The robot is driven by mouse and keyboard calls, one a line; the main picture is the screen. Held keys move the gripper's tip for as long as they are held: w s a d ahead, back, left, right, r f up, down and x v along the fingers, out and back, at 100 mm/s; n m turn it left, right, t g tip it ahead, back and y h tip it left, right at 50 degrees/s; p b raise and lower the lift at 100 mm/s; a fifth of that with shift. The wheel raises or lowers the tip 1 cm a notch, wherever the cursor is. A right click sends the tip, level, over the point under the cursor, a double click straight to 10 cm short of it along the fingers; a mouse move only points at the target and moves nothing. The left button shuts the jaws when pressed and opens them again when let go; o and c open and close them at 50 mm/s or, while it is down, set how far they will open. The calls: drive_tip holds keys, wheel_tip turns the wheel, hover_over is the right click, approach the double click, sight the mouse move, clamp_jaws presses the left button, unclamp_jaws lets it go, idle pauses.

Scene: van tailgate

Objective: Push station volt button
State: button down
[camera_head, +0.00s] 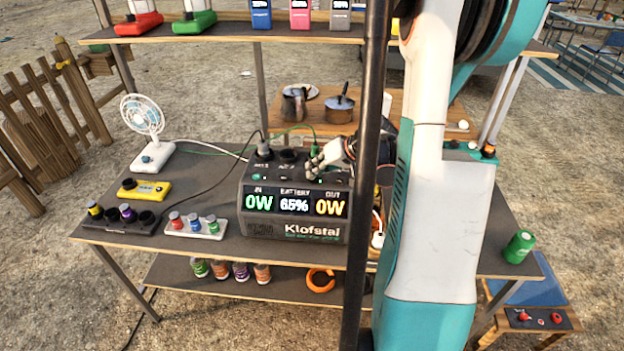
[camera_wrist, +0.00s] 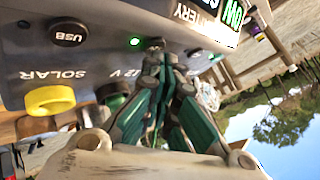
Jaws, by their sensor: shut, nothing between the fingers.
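The grey Klofstal power station (camera_head: 293,230) stands on the middle of the shelf table. Its front display (camera_head: 294,203) reads 0W in, 65% battery and 0W out. My gripper (camera_head: 313,168) is shut and empty at the right part of its top panel. In the wrist view my gripper (camera_wrist: 157,55) has its fingertips right at the panel, beside a lit green light (camera_wrist: 135,41) and above the "12 V" label (camera_wrist: 126,73). A small dark button shows at the fingertips, partly hidden by them. I cannot tell whether they touch it.
A yellow cap (camera_wrist: 50,100) under "SOLAR" and a dark USB cap (camera_wrist: 68,33) are close by. Cables run from the station top. A fan (camera_head: 145,125) and a yellow box (camera_head: 144,190) stand left. A black post (camera_head: 364,190) stands in front of my arm.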

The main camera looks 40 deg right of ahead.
drive_tip(key=shift+r, duration=0.45)
drive_tip(key=shift+r+p, duration=2.1)
drive_tip(key=shift+r, duration=0.9)
